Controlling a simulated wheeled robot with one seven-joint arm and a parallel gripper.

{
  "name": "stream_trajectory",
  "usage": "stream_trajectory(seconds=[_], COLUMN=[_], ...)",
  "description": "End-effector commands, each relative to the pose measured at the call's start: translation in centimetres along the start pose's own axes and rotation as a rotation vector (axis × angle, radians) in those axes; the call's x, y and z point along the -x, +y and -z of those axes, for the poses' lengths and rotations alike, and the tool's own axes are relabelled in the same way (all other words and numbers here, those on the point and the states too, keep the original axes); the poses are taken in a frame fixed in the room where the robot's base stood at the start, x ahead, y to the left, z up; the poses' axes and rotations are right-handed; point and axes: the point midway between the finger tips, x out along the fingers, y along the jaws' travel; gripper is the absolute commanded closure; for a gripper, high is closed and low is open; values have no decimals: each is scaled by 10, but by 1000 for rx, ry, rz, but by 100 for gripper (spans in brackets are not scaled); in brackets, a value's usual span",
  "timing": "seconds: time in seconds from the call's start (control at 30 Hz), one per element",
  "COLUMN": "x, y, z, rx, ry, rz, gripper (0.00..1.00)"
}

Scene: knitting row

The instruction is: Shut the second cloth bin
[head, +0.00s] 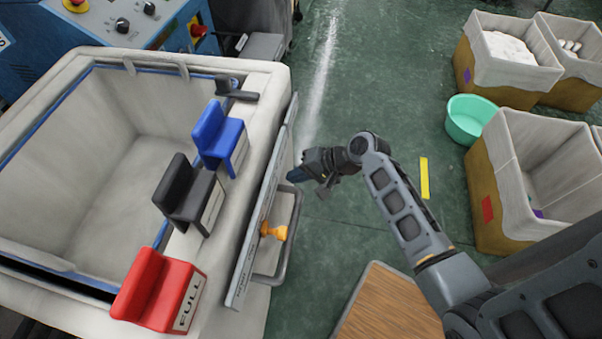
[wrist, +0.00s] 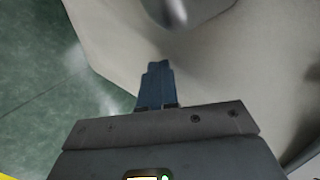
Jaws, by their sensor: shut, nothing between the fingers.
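A large off-white, cloth-lined bin (head: 262,75) stands at the left in the head view, open at the top and seen empty inside. Nothing in view labels it as the second bin. A thin grey panel (head: 262,215) stands along its right side, with an orange knob (head: 274,231) and a grey bar handle (head: 290,235). My gripper (head: 294,175) is shut and empty, just right of the panel's far part. In the wrist view its blue fingers (wrist: 155,85) are together in front of a pale surface (wrist: 235,70); contact cannot be told.
Red (head: 158,291), black (head: 187,194) and blue (head: 220,138) blocks sit on the bin's right rim. Cloth-lined crates (head: 484,180) and a green basin (head: 470,118) stand at the right. A wooden-topped piece (head: 388,308) is at bottom centre. Green floor lies free between.

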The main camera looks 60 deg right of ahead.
Motion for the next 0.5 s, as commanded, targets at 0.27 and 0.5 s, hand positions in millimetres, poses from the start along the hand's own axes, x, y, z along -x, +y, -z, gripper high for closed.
stream_trajectory(seconds=[0.27, 0.5], x=[-2, -24], y=[-2, -24], z=[0, 0], rx=[1, 4], ry=[0, -1], rz=[0, 2], gripper=[100, 100])
